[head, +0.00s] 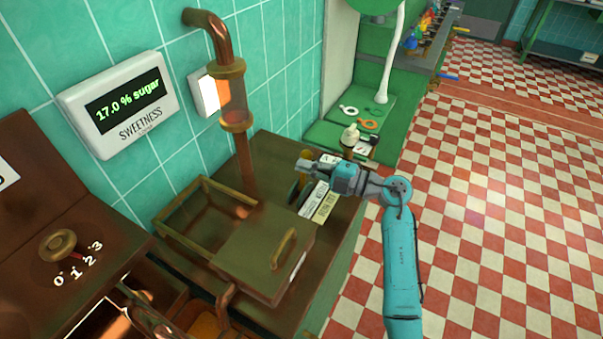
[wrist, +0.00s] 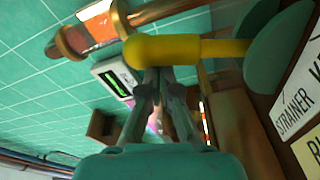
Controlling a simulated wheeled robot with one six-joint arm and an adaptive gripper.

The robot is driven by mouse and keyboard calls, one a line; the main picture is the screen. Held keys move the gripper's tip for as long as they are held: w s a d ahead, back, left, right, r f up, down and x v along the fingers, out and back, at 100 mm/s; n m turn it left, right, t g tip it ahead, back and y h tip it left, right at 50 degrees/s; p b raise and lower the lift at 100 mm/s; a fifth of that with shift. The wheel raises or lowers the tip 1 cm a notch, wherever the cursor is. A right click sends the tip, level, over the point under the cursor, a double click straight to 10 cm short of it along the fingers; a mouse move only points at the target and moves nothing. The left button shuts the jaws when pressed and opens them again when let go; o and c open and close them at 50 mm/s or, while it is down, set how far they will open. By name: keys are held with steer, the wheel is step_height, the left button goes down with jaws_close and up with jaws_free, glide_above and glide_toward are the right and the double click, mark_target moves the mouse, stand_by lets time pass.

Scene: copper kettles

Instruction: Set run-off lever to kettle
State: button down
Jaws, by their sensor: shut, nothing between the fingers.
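The run-off lever is a yellow-brass rod with a rounded knob (wrist: 165,50) in the wrist view. It juts from a green round base (wrist: 275,50). My gripper (wrist: 157,76) is shut and empty, its fingertips right beside the knob; I cannot tell whether they touch. In the head view my gripper (head: 304,164) is above the counter near the plates, and it largely hides the lever there. A white plate reading STRAINER (wrist: 297,112) and part of a yellow plate (wrist: 310,152) are beside the base. Which side the lever is set to is unclear.
A brass-edged open box (head: 190,245) and a lidded box with a handle (head: 262,255) stand left of my gripper. A copper pipe (head: 245,165) with a sight glass rises behind. The wall display (head: 125,105) reads 17.0 % sugar. Checkered floor (head: 480,200) at right is clear.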

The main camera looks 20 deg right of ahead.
steer(key=shift+w+d+f+m+t, duration=0.15)
steer(key=shift+w+d+m, duration=0.15)
steer(key=shift+d+m, duration=0.25)
steer(key=shift+w+d+m+t, duration=0.15)
steer(key=shift+w+d+m, duration=0.15)
steer(key=shift+m, duration=0.35)
steer(key=shift+d+f, duration=0.1)
steer(key=shift+d, duration=0.05)
steer(key=shift+d, duration=0.1)
